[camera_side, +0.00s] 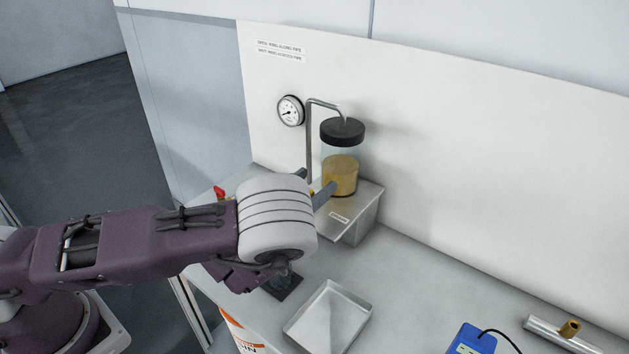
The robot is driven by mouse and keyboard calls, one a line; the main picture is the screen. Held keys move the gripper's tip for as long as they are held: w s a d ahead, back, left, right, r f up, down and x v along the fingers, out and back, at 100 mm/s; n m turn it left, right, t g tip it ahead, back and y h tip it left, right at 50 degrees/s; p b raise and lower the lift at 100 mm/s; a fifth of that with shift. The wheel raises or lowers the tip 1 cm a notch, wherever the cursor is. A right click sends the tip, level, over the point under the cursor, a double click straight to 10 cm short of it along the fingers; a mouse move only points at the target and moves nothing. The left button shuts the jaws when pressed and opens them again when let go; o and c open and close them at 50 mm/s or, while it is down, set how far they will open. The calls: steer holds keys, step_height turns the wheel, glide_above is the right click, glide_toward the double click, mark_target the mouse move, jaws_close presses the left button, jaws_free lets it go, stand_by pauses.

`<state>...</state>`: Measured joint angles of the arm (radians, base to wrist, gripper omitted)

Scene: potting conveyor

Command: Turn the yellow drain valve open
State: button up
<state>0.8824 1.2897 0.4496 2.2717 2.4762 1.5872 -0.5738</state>
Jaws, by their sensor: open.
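My gripper (314,186) is open, with its two grey fingers spread in front of the stand below the jar. A small yellow piece (311,193) shows between the fingers and may be part of the yellow drain valve. My wrist hides most of that area, so I cannot tell how the valve is turned or whether the fingers touch it. A clear jar (341,174) with a black lid holds amber liquid and stands on a pale metal box (362,217). A grey pipe (309,135) bends over into its lid.
A red handle (219,193) shows left of my wrist. A round gauge (290,111) and small text labels (280,50) are on the white back panel. An empty metal tray (345,299), a blue device (475,340) and a metal bar with a brass fitting (570,329) lie in front.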

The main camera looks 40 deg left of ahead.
steer(key=shift+w, duration=0.6)
jaws_close()
steer(key=shift+h, duration=0.3)
steer(key=m+h, duration=0.2)
steer(key=shift+d+h, duration=0.1)
steer(key=shift+h, duration=0.2)
steer(key=m+g+h, duration=0.1)
steer(key=h, duration=0.1)
steer(key=d+m+h, duration=0.1)
steer(key=m+h, duration=0.1)
steer(key=shift+s+f+g, duration=0.15)
steer(key=shift+s+g, duration=0.05)
steer(key=shift+g, duration=0.2)
steer(key=shift+s+d+m+g+h, duration=0.15)
steer(key=shift+m+g+h, duration=0.35)
steer(key=shift+h, duration=0.35)
steer(key=shift+w+d+m+g+h, duration=0.15)
steer(key=shift+m+g+h, duration=0.15)
steer(key=shift+m+h, duration=0.45)
steer(key=shift+s+d+r+h, duration=0.1)
steer(key=shift+r+h, duration=0.1)
steer(key=shift+h, duration=0.1)
